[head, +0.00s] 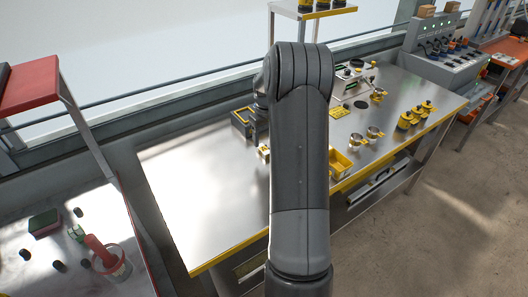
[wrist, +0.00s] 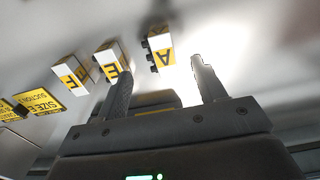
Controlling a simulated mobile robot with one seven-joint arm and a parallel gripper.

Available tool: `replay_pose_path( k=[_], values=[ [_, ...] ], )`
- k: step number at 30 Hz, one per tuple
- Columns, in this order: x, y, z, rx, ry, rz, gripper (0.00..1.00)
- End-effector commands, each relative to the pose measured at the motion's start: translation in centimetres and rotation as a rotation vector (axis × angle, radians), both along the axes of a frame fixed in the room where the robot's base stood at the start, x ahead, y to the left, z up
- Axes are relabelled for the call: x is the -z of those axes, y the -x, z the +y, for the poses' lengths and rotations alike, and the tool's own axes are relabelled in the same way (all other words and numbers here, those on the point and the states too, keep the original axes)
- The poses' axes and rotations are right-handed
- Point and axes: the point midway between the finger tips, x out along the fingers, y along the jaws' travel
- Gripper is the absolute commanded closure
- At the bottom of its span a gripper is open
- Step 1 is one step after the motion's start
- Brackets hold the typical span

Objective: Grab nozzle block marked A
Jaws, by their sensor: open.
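The nozzle block marked A (wrist: 160,48) is a white block with a yellow lettered face and dark studs on its side. It stands on the steel surface in the wrist view, and its letter shows upside down. My gripper (wrist: 162,68) is open and empty, its two fingers apart, with block A seen beyond the gap between the fingertips. Two similar blocks stand left of A: one reading like E (wrist: 112,60), partly behind the left finger, and one reading like F (wrist: 72,74). In the head view my arm hides most of the work area; one small white and yellow block (head: 263,152) shows beside it.
A yellow and black SIZE label (wrist: 39,102) lies left of the blocks. In the head view a yellow bin (head: 341,164) and several yellow-banded cups (head: 405,121) stand right of my arm. The left part of the steel table (head: 195,180) is clear.

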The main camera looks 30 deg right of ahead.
Motion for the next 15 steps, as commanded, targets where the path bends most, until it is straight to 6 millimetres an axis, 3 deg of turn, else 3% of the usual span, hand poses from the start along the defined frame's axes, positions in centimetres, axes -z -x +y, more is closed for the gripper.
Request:
replay_pose_path(
  k=[9,15],
  values=[
    [4.4,-0.6,0.0,-0.001,-0.002,0.002,0.36],
    [4.8,-0.6,-0.1,-0.001,0.0,0.0,0.36]
  ],
)
